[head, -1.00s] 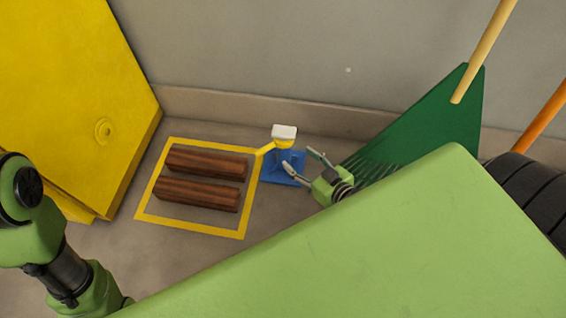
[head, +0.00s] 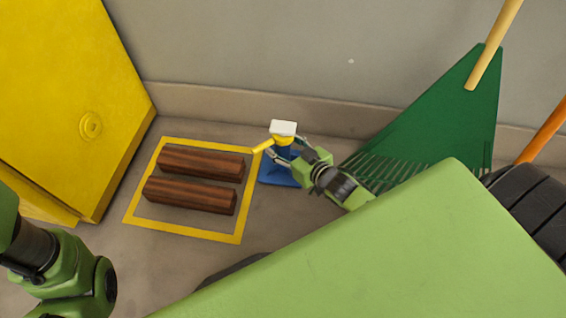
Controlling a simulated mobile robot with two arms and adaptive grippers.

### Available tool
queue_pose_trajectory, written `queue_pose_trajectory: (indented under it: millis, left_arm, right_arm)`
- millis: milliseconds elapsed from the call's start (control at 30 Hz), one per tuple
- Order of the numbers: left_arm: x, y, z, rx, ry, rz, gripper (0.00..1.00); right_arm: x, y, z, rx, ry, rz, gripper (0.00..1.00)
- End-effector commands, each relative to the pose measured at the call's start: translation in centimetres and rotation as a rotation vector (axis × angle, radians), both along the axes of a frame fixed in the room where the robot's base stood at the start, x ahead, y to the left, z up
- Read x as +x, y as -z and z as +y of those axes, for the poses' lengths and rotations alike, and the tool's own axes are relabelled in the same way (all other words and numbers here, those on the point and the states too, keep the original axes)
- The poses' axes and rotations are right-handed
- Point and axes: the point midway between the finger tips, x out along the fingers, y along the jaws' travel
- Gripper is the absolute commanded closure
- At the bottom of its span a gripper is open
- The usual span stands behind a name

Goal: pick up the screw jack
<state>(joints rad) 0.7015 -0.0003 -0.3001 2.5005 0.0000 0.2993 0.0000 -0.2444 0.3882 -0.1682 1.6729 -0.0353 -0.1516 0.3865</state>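The screw jack (head: 284,146) stands upright on the floor beside the wall. It has a white top plate, a yellow collar and crank pointing left, and a blue body on a square blue base. My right gripper (head: 284,150) is at the upper body of the jack, reaching in from the right. Its fingers are spread, one on each side of the body; contact cannot be made out. My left arm shows at the lower left, but its gripper is outside the view.
Two brown wooden blocks (head: 189,195) lie inside a yellow floor outline (head: 185,232) left of the jack. A yellow cabinet (head: 60,90) stands at the left. A green rake (head: 440,115), an orange handle (head: 545,130) and a black tyre (head: 535,205) are at the right.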

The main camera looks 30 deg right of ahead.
Motion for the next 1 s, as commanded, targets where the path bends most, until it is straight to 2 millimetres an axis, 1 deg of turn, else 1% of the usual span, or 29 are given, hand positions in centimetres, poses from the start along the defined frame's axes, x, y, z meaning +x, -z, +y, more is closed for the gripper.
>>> queue_pose_trajectory:
  millis: [267,367,400,467,500,567,600,833,1000]
  left_arm:
    - [0.0,0.1,0.0,0.000,0.000,0.000,0.38]
    - [0.0,0.1,0.0,0.000,0.000,0.000,0.38]
    - [0.0,0.1,0.0,0.001,0.000,0.000,0.38]
    - [0.0,0.1,0.0,0.001,0.000,-0.001,0.38]
    - [0.0,0.1,0.0,0.001,0.000,-0.001,0.38]
    - [0.0,0.1,0.0,0.001,0.000,-0.001,0.38]
    - [0.0,0.1,0.0,0.001,0.000,-0.001,0.38]
    - [0.0,0.0,0.0,0.001,0.000,-0.001,0.38]
    - [0.0,-0.9,0.0,0.001,0.000,0.000,0.38]
  right_arm:
    - [0.2,0.0,0.0,0.000,0.000,0.002,0.48]
    - [0.2,0.0,0.0,0.000,0.000,0.001,0.71]
    - [0.2,0.0,0.0,0.000,0.000,0.001,0.82]
    - [0.2,0.0,0.0,0.000,0.000,0.001,0.97]
    - [0.2,0.0,0.0,0.000,0.000,0.001,1.00]
    - [0.2,0.0,0.0,0.000,0.000,0.001,1.00]
    - [0.5,-0.6,0.1,0.002,-0.002,-0.014,1.00]
    - [0.5,-0.7,0.1,0.002,-0.002,-0.013,1.00]
    - [0.4,-1.5,0.1,0.002,-0.002,-0.013,1.00]
